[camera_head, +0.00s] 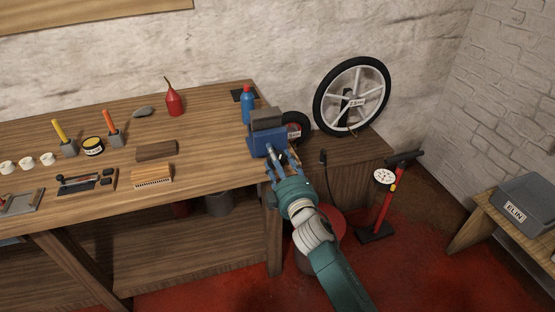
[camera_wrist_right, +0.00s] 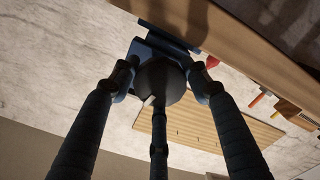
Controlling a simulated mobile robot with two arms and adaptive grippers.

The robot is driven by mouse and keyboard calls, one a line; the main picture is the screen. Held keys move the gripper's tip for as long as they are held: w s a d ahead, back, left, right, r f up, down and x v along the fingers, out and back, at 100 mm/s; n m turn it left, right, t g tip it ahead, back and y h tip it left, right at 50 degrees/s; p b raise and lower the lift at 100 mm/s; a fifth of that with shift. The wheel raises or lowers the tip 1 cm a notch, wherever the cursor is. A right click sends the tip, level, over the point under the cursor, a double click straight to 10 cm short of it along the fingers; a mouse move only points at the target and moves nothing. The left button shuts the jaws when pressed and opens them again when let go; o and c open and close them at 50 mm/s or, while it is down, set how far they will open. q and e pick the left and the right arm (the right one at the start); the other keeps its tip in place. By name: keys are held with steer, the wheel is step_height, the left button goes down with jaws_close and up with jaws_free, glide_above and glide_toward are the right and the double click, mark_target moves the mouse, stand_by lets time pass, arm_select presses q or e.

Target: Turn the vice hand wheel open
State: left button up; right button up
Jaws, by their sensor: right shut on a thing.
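The blue vice (camera_head: 260,142) with its grey jaws sits at the right end of the workbench. My right gripper (camera_head: 279,163) is at the front of the vice, its arm coming from the bottom right. In the right wrist view, the three dark fingers surround a dark round part, the vice hand wheel (camera_wrist_right: 163,82), and are shut on it. The blue vice body (camera_wrist_right: 150,48) shows just behind it. In the head view my fingers mostly hide the hand wheel. My left gripper is not in view.
The workbench (camera_head: 215,165) holds a blue bottle (camera_head: 247,105), a red oil can (camera_head: 174,102) and a brush (camera_head: 153,176) left of the vice. A spoked wheel (camera_head: 352,98) stands to the right. A red floor pump (camera_head: 387,205) stands near my right arm.

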steer(key=shift+a+r+n, duration=0.35)
steer(key=shift+r+n, duration=0.05)
steer(key=o, duration=1)
steer(key=shift+c, duration=0.2)
steer(key=shift+o, duration=0.7)
steer(key=shift+s+a+f, duration=0.1)
steer(key=shift+a+f, duration=0.05)
steer(key=shift+f, duration=0.05)
steer(key=shift+s+d+f, duration=0.15)
steer(key=shift+d, duration=0.1)
steer(key=v, duration=1.1)
steer(key=shift+s, duration=0.3)
